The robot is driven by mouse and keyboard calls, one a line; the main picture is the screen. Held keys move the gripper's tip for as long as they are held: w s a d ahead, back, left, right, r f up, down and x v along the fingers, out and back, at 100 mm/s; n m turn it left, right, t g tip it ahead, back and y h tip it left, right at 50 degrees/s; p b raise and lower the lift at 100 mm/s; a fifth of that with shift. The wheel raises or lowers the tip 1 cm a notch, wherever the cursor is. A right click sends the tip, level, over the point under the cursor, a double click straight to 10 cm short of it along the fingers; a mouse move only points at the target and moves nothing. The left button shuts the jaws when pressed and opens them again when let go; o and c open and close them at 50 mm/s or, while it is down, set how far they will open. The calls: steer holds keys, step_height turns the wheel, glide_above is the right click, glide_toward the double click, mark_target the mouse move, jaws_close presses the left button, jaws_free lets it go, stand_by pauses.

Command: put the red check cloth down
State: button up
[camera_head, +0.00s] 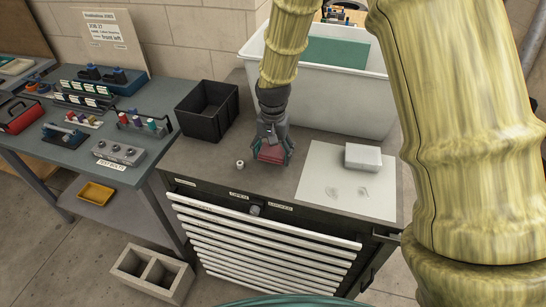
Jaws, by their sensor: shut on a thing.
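My gripper (271,150) points down over the top of the grey drawer cabinet (215,168), near its middle. It is shut on the red check cloth (271,154), which shows as a small red patch between and below the fingers. Most of the cloth is hidden by the fingers. I cannot tell whether the cloth touches the cabinet top.
A small white cylinder (240,164) stands left of my gripper. A black open bin (207,110) is behind left, a large white tub (365,100) behind. A white sheet (330,190) with a white block (363,157) lies right. A workbench (70,140) stands left.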

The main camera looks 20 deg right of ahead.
mark_target(273, 166)
steer(key=shift+f+p, duration=1)
steer(key=shift+f, duration=0.75)
steer(key=shift+s+f, duration=0.1)
steer(key=shift+f, duration=0.25)
steer(key=shift+s+f+b, duration=0.25)
steer(key=shift+f+b, duration=0.05)
steer(key=shift+c, duration=0.2)
steer(key=o, duration=1.2)
steer(key=shift+w+f, duration=0.1)
steer(key=shift+f, duration=0.1)
steer(key=shift+w, duration=0.15)
steer(key=shift+w+r, duration=0.15)
steer(key=shift+r, duration=0.75)
steer(key=shift+r+b, duration=1.85)
steer(key=shift+r, duration=4.1)
